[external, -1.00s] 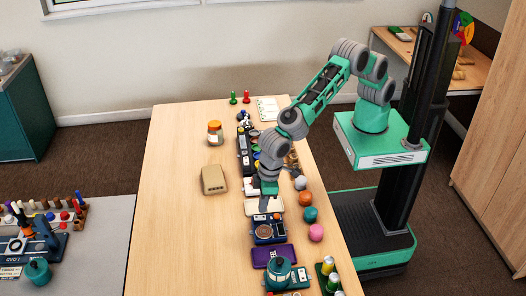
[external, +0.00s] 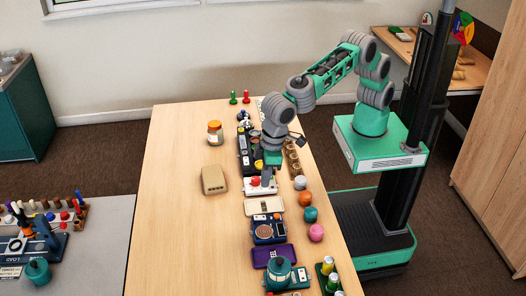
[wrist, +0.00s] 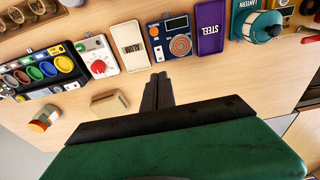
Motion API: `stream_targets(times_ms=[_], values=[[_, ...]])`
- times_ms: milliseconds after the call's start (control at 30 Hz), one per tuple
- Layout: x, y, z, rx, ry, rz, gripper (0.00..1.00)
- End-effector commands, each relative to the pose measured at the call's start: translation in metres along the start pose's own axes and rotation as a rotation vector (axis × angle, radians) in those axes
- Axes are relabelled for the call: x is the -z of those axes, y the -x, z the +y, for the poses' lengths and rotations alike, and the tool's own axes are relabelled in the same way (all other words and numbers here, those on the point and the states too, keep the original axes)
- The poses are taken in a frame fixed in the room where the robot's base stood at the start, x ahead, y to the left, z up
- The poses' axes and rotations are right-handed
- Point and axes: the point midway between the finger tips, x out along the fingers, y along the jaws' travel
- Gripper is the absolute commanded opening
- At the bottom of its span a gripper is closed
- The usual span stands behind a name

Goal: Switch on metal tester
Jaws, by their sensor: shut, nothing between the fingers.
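The likely metal tester is a dark blue box (external: 269,231) with a copper coil disc, in the row along the table. In the wrist view it (wrist: 184,26) shows a small display and an orange spot, beside the coil; whether it is on I cannot tell. My gripper (external: 267,183) is shut and empty. In the external view it is over or beside a white box with a red dial (external: 252,190), apart from the blue box. In the wrist view the shut fingers (wrist: 158,78) point toward the row, below the cream tray and blue box.
A cream tray (external: 264,206) and a purple STEEL tray (wrist: 209,28) flank the blue box. A teal lantern (external: 280,270) stands near. Several balls (external: 305,199) line the right edge. A tan block (external: 213,180) and a jar (external: 215,133) stand left. The table's left side is clear.

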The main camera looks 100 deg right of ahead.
Motion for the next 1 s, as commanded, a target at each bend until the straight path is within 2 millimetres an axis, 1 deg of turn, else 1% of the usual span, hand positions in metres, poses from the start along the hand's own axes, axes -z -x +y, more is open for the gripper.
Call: stream_targets(times_ms=[33,233,367,467,567,667,700,1000], values=[[0.003,-0.011,-0.001,0.001,-0.001,0.0,0.0],[0.007,-0.002,-0.001,0.001,0.0,-0.003,0.0],[0.006,-0.002,0.0,0.0,0.0,-0.003,0.0],[0.006,-0.006,0.0,-0.001,0.0,-0.004,0.0],[0.006,-0.018,0.0,-0.001,0.0,-0.003,0.0],[0.006,-0.037,0.0,-0.002,0.0,-0.005,0.0],[0.006,-0.047,0.001,-0.003,-0.001,-0.006,0.0],[0.006,-0.11,0.0,-0.001,0.0,-0.005,0.0]])
